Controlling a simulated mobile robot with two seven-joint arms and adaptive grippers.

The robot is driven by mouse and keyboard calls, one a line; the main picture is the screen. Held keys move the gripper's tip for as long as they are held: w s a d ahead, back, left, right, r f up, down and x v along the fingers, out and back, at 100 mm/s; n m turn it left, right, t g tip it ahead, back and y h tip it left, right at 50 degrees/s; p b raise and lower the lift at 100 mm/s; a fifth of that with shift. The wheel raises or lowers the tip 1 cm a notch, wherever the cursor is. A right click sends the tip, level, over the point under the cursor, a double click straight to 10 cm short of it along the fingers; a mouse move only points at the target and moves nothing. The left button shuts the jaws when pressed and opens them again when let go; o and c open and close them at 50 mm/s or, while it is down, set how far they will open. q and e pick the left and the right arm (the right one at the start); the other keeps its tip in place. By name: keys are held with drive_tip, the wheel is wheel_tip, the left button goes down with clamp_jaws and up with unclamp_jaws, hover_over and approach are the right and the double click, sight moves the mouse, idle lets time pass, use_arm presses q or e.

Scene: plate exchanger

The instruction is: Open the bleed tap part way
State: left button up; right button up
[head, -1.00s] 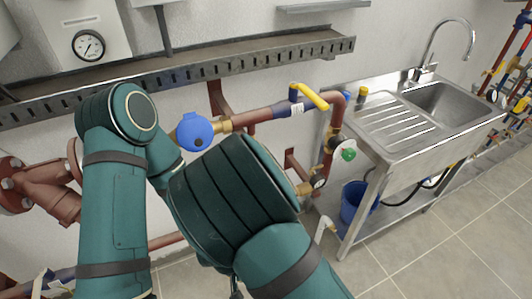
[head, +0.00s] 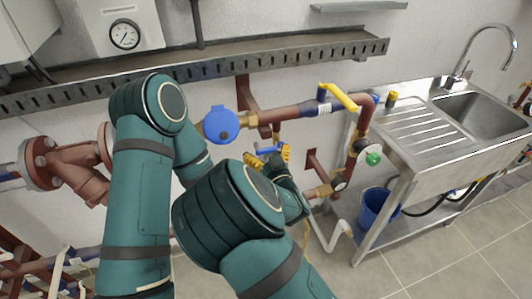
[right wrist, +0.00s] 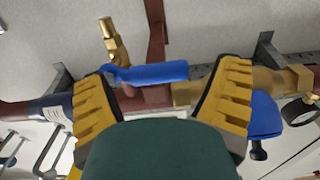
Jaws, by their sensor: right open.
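The bleed tap shows in the right wrist view as a blue lever (right wrist: 155,73) lying along the pipe, with a brass spout (right wrist: 112,38) at its left end. In the head view the blue lever (head: 267,151) is small, below the pipe and partly hidden by my gripper. My right gripper (head: 270,156) is open, its yellow ribbed fingers spread. In the right wrist view its fingers (right wrist: 162,82) stand at either end of the lever, with a gap at least on the left. Contact on the right is unclear. My left gripper is not in view.
A blue water meter (head: 220,123) sits left of the tap on the pipe. A yellow-lever valve (head: 340,97) sits to the right, and a green-knobbed valve (head: 373,158) lower down. A slotted rail (head: 290,52) runs above. A sink (head: 465,115) and blue bucket (head: 379,209) stand right.

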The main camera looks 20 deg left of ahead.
drive_tip(key=c, duration=1.3)
drive_tip(key=shift+r, duration=0.1)
drive_tip(key=shift+c, duration=0.2)
